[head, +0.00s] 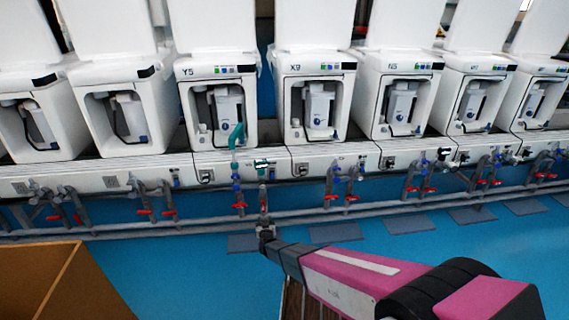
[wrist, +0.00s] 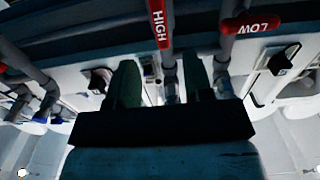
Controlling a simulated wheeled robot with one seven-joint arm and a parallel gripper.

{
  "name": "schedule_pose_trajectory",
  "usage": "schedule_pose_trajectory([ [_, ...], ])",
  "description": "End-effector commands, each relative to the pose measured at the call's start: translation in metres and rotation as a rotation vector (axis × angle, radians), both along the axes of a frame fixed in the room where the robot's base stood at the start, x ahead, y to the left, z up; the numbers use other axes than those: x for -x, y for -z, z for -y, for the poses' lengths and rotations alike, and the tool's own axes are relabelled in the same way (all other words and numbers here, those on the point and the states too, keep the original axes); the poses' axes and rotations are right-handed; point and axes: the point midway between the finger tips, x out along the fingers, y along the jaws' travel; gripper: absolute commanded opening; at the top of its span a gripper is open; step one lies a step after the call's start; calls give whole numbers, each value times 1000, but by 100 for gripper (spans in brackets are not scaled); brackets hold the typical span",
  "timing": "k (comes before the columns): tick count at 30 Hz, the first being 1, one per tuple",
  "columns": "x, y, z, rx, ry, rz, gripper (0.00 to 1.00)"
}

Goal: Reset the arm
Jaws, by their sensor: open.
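My arm (head: 350,275), pink and black, reaches from the lower right toward the pipes in the head view. My gripper (head: 264,222) is at its end, in front of the pipes below the gap between the units marked Y5 and X9. In the wrist view my gripper (wrist: 162,82) is open, with its two dark fingers apart. A pipe with a red HIGH handle (wrist: 160,24) lines up with the gap between them. I cannot tell whether either finger touches it. Nothing is visibly held.
A red LOW handle (wrist: 250,24) is close beside the right finger. Pipes (head: 120,232) with red handles run below. A brown box (head: 75,285) stands at lower left. Blue floor (head: 440,260) is mostly clear.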

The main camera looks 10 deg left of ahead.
Motion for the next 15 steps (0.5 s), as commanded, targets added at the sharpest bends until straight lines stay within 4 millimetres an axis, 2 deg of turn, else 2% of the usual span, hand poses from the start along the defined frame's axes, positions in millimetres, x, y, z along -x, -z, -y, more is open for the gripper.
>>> schedule_pose_trajectory([
  [4,-3,-13,11,6,-9,-42,47],
  [8,-7,-38,36,18,-32,-144,47],
  [15,-1,-94,108,62,-65,-431,47],
])
